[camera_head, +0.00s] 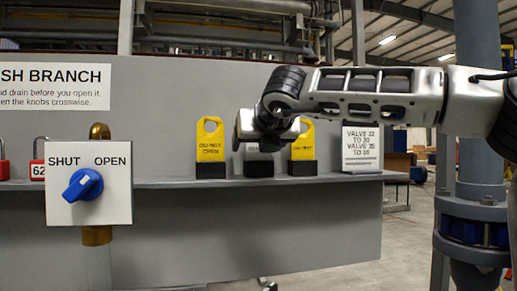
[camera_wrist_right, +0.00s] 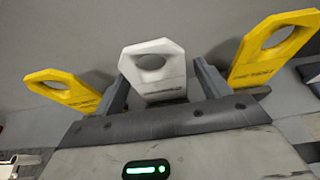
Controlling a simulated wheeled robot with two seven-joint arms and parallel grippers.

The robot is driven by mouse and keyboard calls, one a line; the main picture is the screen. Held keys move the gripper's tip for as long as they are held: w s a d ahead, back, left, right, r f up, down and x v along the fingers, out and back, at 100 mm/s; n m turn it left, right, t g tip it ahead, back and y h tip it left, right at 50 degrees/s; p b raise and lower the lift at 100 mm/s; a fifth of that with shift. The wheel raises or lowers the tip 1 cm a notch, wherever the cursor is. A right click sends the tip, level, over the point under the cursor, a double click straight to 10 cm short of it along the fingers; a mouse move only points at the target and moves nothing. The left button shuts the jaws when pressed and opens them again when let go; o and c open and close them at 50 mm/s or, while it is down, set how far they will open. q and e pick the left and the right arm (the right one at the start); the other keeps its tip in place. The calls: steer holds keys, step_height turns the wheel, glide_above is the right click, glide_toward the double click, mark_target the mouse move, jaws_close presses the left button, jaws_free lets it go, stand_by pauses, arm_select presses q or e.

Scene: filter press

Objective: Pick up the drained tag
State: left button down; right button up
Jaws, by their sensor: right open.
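A white tag (camera_wrist_right: 158,85) with a hole near its top stands between my right gripper's two fingers in the right wrist view; its small print is too blurred to read. In the head view it is almost wholly hidden behind my right gripper (camera_head: 262,140), above the middle black holder (camera_head: 258,164). My right gripper (camera_wrist_right: 163,88) is open, one finger on each side of the tag, with no clear grip on it. Yellow tags stand on both sides: the left one (camera_head: 210,142) reads "DO NOT OPEN", the right one (camera_head: 307,142) is partly covered. My left gripper is out of view.
The tags stand in black holders on a narrow grey shelf (camera_head: 230,183). A white valve sign (camera_head: 361,150) stands to the right. A blue knob (camera_head: 83,185) on a SHUT/OPEN plate and red padlocks (camera_head: 38,172) are to the left. A thick pipe (camera_head: 479,90) rises at the far right.

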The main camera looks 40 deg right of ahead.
steer(key=c, duration=1)
steer(key=shift+r, duration=0.15)
steer(key=shift+r, duration=0.25)
steer(key=r, duration=0.3)
steer(key=shift+s+a+r, duration=0.2)
steer(key=shift+a, duration=0.15)
steer(key=s+a+r+p, duration=0.1)
steer(key=s+a+r, duration=0.1)
steer(key=a+r, duration=0.1)
steer(key=s+a+r+p, duration=0.1)
steer(key=s+a+r, duration=0.1)
steer(key=a+r, duration=0.2)
steer(key=s+a+r+p, duration=0.2)
steer(key=s+a+r, duration=0.1)
steer(key=a+r, duration=0.1)
steer(key=shift+a+r, duration=0.1)
steer(key=shift+r, duration=0.4)
